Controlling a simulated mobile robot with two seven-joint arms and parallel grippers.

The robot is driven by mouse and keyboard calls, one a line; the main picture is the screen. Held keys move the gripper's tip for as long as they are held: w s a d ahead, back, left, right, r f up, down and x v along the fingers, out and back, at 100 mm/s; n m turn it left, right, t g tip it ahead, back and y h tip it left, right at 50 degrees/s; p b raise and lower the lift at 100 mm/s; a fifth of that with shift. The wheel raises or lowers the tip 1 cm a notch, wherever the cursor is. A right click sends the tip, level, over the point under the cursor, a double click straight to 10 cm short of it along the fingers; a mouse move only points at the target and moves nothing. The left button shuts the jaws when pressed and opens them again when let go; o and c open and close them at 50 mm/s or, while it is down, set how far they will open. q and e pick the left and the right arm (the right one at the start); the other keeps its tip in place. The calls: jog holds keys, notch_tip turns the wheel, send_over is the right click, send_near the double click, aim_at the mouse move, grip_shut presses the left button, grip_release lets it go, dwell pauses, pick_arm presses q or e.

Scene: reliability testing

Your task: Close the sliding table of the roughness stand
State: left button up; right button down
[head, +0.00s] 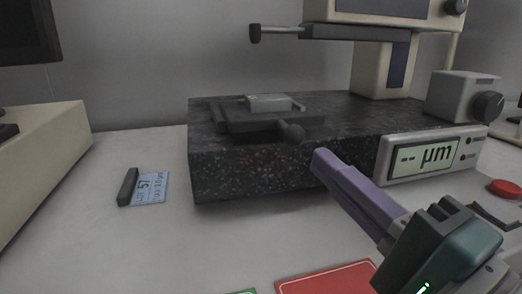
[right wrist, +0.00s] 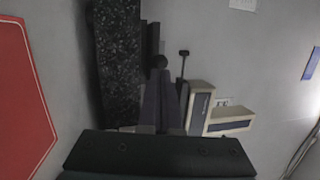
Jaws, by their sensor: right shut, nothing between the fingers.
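The roughness stand has a speckled dark granite base (head: 250,170). On its top at the left lies the dark sliding table (head: 235,123), with a round dark knob (head: 292,131) at its front and a grey block (head: 268,102) on it. My right gripper (head: 319,157) is shut and empty, its purple fingers in front of the granite's front face, just right of and below the knob. In the right wrist view the shut fingers (right wrist: 161,85) point at the knob (right wrist: 160,62); whether they touch it I cannot tell. My left gripper is not in view.
A probe arm (head: 355,33) hangs over the granite from the cream column (head: 380,70). A display reading µm (head: 430,156) sits at the front right, with a grey knob box (head: 462,95) behind.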

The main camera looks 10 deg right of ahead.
aim_at(300, 142)
jog(key=shift+x, duration=1.45)
jog(key=w+b, duration=0.1)
jog(key=w, duration=0.6)
jog(key=shift+w, duration=0.4)
jog(key=shift+a+f, duration=0.1)
